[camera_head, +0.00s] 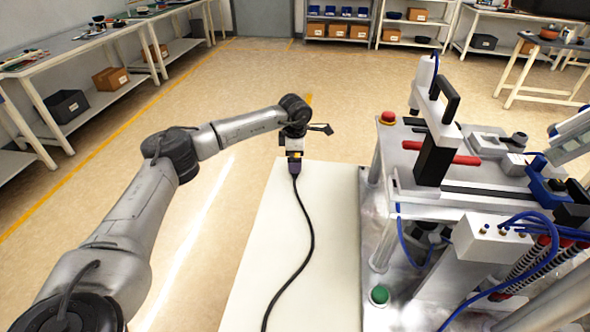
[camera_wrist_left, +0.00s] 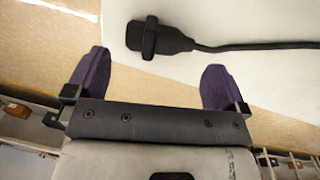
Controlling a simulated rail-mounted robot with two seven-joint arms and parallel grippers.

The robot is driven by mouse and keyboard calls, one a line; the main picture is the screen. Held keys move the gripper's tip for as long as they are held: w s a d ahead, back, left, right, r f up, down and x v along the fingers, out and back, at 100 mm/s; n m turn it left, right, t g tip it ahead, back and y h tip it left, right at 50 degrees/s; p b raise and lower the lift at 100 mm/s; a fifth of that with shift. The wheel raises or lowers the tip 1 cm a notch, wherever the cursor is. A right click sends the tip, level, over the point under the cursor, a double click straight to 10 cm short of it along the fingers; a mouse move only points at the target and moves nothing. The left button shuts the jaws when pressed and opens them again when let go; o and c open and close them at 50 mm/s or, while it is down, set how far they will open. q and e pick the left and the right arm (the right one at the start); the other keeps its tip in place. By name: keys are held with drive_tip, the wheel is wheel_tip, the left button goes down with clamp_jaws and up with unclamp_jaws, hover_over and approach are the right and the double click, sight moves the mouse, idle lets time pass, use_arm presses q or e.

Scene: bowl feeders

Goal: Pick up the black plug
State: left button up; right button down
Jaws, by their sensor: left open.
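The black plug (camera_wrist_left: 155,37) lies on the white table top (camera_wrist_left: 270,75), with its black cable (camera_wrist_left: 260,45) running off to the right in the left wrist view. My left gripper (camera_wrist_left: 155,78) is open and empty, its two purple fingers spread wider than the plug body. The plug is just beyond the fingertips and roughly centred between them, apart from both. In the head view my left gripper (camera_head: 294,163) hangs over the far end of the table and largely hides the plug. The cable (camera_head: 305,240) curves from there toward the front edge. My right gripper is not in view.
A machine (camera_head: 470,190) with a red button, a green button (camera_head: 379,294) and blue hoses stands right of the white table (camera_head: 335,250). Workbenches (camera_head: 75,45) line the left side. The table is bare on both sides of the cable.

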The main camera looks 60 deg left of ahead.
use_arm(q)
wheel_tip(320, 180, down, 5)
drive_tip(key=b, duration=0.3)
drive_tip(key=shift+w+a+f, duration=0.1)
drive_tip(key=shift+a, duration=0.05)
drive_tip(key=shift+c, duration=0.6)
drive_tip(key=c, duration=0.7)
wheel_tip(320, 180, up, 9)
drive_tip(key=p, duration=0.4)
drive_tip(key=shift+r+p, duration=0.3)
drive_tip(key=shift+r, duration=0.3)
drive_tip(key=shift+a, duration=0.1)
